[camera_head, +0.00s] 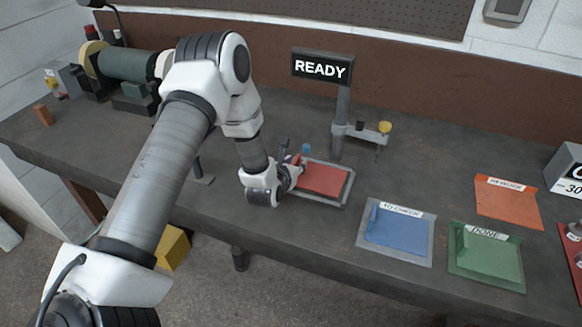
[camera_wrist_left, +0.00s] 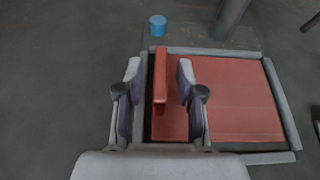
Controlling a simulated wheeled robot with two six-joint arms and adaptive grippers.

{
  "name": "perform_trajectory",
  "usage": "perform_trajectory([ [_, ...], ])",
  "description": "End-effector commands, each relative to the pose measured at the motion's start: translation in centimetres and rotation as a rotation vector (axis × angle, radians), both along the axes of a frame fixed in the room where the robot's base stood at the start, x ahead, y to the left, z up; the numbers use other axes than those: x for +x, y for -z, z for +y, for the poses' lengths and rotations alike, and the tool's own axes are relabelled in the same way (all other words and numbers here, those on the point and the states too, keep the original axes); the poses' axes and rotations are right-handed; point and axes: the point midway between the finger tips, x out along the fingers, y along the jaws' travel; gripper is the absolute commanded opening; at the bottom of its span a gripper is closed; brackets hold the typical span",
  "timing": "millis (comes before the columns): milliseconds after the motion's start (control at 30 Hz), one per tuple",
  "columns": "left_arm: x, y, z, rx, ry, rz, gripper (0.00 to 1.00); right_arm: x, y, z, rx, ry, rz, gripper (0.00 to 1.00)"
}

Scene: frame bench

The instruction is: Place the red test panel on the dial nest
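The red test panel (camera_head: 323,179) lies flat inside the grey rim of the dial nest (camera_head: 347,190), in front of the READY post. In the left wrist view the panel (camera_wrist_left: 235,100) fills most of the nest (camera_wrist_left: 281,95), with a narrow upright red lip (camera_wrist_left: 160,75) along its left side. My left gripper (camera_head: 294,172) is at the nest's left end. In the left wrist view its fingers (camera_wrist_left: 158,92) stand either side of the lip, with gaps on both sides, so it is open. My right gripper is not in view.
A READY sign (camera_head: 322,67) on a post carries a bracket with a yellow knob (camera_head: 385,127) behind the nest. A small blue cylinder (camera_head: 306,148) is nearby. Blue (camera_head: 396,231), green (camera_head: 487,257) and orange (camera_head: 507,202) trays lie to the right.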

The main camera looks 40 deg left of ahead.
Motion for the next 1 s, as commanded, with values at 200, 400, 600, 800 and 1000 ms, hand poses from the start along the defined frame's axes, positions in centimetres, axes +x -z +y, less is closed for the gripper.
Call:
perform_trajectory([
  [200, -3.9, -1.2, -0.9, -0.005, -0.001, 0.0, 0.37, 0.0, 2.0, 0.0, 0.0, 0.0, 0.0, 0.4],
  [400, -8.4, -3.2, -2.0, -0.005, 0.0, 0.0, 0.37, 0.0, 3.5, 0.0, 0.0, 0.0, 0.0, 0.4],
  [600, -10.4, -4.3, -2.4, -0.002, 0.0, 0.0, 0.37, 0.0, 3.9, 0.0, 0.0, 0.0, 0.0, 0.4],
  [800, -10.4, -4.5, -2.4, -0.001, 0.0, 0.001, 0.37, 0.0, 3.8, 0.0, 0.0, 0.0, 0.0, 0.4],
  [1000, -10.4, -4.5, -2.4, -0.001, 0.0, 0.001, 0.37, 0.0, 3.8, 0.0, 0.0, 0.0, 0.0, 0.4],
])
